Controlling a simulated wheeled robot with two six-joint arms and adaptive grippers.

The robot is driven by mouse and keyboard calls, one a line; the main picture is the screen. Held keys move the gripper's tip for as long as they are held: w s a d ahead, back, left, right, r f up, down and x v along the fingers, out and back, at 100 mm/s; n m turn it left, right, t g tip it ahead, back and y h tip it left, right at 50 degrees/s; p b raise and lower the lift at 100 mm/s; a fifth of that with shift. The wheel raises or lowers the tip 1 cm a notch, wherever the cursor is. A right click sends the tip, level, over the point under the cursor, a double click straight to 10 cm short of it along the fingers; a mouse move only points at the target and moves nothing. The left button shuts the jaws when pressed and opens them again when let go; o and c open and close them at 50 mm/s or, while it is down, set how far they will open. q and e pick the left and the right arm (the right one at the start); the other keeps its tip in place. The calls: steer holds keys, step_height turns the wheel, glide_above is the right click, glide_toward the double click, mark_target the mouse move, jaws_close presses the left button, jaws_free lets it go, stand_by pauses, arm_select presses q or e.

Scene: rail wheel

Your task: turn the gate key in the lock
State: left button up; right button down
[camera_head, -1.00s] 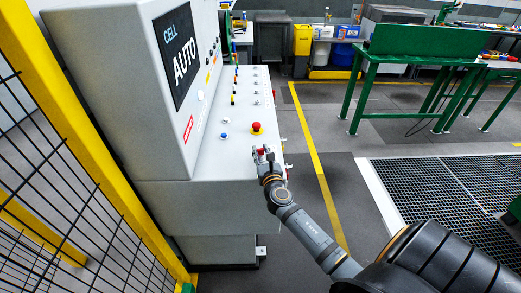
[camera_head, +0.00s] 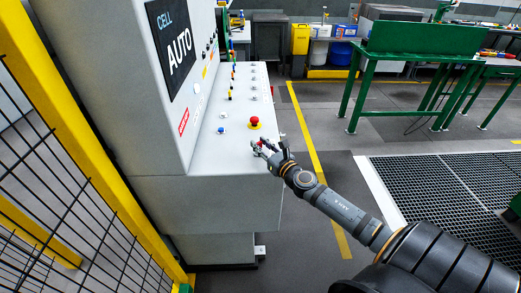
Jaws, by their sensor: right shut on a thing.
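My right gripper (camera_head: 263,147) is over the near right part of the console's sloped top. It is shut on a small red piece (camera_head: 260,144), which looks like the head of the gate key. The fingers cover most of it. The lock under it is hidden, so I cannot tell how the key sits or how far it is turned. My left gripper is not in view.
The grey control console (camera_head: 240,205) carries a red emergency button (camera_head: 254,122) on a yellow base, a blue button (camera_head: 221,130) and several small knobs. A yellow-framed mesh fence (camera_head: 85,150) stands at the left. A green table (camera_head: 420,60) is at the back right.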

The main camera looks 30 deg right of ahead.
steer(key=shift+y, duration=0.3)
steer(key=c, duration=1)
jaws_free()
steer(key=shift+s+d+f, duration=0.1)
steer(key=shift+s+f, duration=0.05)
steer(key=shift+s, duration=3.55)
steer(key=shift+d, duration=0.1)
